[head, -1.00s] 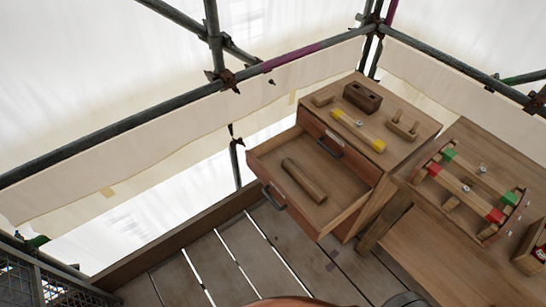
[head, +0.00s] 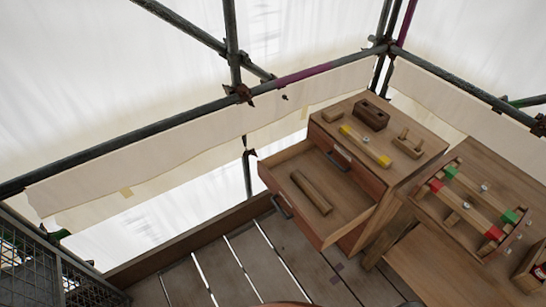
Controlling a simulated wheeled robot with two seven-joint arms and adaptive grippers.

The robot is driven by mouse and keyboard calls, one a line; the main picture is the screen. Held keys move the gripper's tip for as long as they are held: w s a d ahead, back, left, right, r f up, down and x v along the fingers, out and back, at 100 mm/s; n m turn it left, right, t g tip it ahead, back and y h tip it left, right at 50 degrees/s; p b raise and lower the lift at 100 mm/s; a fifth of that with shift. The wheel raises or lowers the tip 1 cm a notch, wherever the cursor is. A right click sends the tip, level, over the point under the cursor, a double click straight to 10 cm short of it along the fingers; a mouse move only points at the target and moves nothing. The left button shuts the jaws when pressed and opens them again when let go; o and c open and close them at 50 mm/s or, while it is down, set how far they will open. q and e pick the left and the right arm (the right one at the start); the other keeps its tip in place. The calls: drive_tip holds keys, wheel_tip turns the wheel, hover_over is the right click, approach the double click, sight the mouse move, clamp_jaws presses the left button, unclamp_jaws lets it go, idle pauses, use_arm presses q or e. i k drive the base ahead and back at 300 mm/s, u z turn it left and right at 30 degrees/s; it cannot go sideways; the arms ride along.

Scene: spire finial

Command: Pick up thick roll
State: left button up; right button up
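A thick wooden roll (head: 312,192) lies in the open lower drawer (head: 345,205) of a wooden cabinet. Neither of my grippers shows in the head view.
On the cabinet top (head: 400,160) are a yellow-ended bar (head: 364,146), a dark wooden block (head: 371,114), a small block (head: 332,116) and a pegged piece (head: 408,143). A bench at right holds a tray with red- and green-ended bars (head: 466,216). Plank flooring (head: 245,262) lies clear; scaffold rails (head: 130,133) stand behind.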

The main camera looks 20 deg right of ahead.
sight(305, 185)
drive_tip(key=z, duration=1.2)
